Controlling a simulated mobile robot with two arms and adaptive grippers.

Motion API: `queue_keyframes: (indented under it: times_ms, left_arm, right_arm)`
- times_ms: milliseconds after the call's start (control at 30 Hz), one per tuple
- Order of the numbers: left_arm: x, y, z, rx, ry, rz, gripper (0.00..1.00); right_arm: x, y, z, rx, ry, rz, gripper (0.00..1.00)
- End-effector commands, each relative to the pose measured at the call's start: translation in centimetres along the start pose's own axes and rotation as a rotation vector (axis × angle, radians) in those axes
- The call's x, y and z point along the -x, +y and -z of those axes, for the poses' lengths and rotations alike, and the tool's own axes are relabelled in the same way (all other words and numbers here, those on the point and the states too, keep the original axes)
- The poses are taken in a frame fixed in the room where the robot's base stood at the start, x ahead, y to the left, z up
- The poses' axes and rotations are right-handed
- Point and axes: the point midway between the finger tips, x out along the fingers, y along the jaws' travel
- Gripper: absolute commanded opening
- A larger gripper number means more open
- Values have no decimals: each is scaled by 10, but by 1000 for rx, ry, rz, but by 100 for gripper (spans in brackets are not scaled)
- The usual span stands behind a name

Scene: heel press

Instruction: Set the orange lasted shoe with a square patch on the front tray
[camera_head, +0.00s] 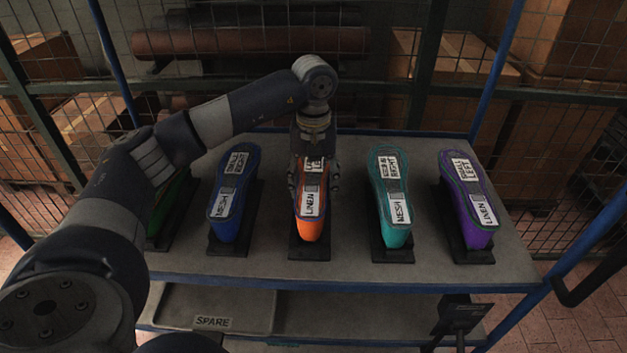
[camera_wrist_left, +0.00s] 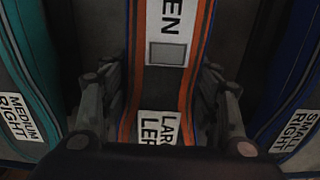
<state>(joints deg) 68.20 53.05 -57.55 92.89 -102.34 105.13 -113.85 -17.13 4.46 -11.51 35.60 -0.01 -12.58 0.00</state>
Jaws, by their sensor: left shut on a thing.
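The orange lasted shoe (camera_head: 312,229) stands on a dark stand in the middle of the upper shelf. It has a LINEN label, a grey square patch (camera_wrist_left: 167,54) and a second label, partly hidden, reading LAR and LEF. My left gripper (camera_head: 314,182) reaches down over it from behind. In the left wrist view its fingers lie on both sides of the orange shoe (camera_wrist_left: 203,40), shut on it. The shoe still appears to be at its stand. A shallow grey tray (camera_head: 250,318) marked SPARE sits low at the front.
A blue shoe (camera_head: 230,205) and a teal shoe (camera_head: 395,232) stand close on either side. A purple shoe (camera_head: 478,236) is at the right, and a green shoe (camera_head: 168,215) is partly behind my arm. Blue posts and mesh bound the rack. A dark object (camera_head: 462,315) stands at lower right.

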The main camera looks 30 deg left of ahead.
Motion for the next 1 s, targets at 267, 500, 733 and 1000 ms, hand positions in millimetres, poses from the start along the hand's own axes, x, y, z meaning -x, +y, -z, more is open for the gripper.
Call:
queue_keyframes:
  times_ms: [267,500,733,1000]
  left_arm:
    - [1,0,1,1,3,-3,1]
    - [1,0,1,1,3,-3,1]
    - [0,0,1,0,3,-3,1]
    - [-4,0,1,0,3,-3,1]
  right_arm:
    - [0,5,-3,2,-4,-6,52]
    - [0,5,-3,2,-5,-5,52]
    - [-1,4,-3,1,-5,-5,52]
    - [-4,0,-3,-1,-4,0,52]
